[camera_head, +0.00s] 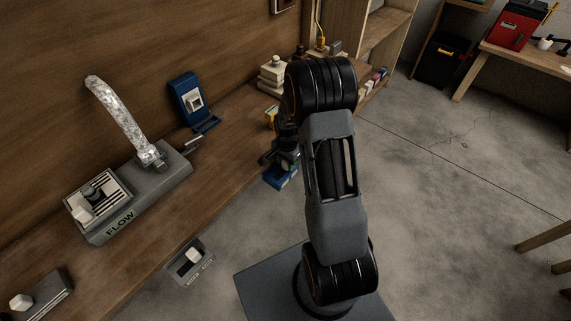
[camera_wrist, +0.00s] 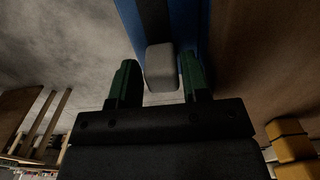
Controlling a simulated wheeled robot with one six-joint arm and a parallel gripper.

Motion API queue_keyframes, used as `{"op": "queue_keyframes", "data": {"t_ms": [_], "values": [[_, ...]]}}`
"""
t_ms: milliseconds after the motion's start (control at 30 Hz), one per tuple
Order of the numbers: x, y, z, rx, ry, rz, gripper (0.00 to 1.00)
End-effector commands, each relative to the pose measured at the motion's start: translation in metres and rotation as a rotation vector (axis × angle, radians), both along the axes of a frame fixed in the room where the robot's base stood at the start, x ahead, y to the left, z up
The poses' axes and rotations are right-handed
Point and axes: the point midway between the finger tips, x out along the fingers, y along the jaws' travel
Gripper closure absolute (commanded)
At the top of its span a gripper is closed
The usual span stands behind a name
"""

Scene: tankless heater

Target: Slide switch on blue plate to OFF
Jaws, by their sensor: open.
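A blue plate (camera_wrist: 182,20) with a dark slot carries a pale grey switch knob (camera_wrist: 161,68) in the wrist view. My gripper (camera_wrist: 157,72) is open, with one green-tipped finger on each side of the knob. The right finger is close to the knob and a narrow gap shows at the left; I cannot tell whether either touches. In the head view a blue plate (camera_head: 281,177) shows at the bench's front edge, just below my gripper (camera_head: 272,158). My gripper and arm partly cover it, and its knob and any ON or OFF marking cannot be made out.
A grey FLOW unit (camera_head: 165,178) with a silver hose (camera_head: 122,115) stands on the wooden bench (camera_head: 225,150). Another blue device (camera_head: 190,100) with a pale switch is at the back wall. A grey switch plate (camera_head: 190,263) is at the bench front. Open floor lies right.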

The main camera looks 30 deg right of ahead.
Motion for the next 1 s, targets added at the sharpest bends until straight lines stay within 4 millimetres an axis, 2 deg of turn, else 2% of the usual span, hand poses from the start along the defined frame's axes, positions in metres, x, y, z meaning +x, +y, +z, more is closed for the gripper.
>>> {"op": "queue_keyframes", "data": {"t_ms": [200,533,900,1000], "values": [[-0.0003,-0.0001,-0.0126,0.000,0.000,0.000,0.57],[-0.0001,-0.0004,-0.0139,0.000,-0.001,-0.001,0.58],[-0.0010,-0.0011,-0.0140,0.000,0.001,-0.002,0.94],[-0.0014,-0.0015,-0.0140,0.000,0.002,-0.003,1.00]]}}
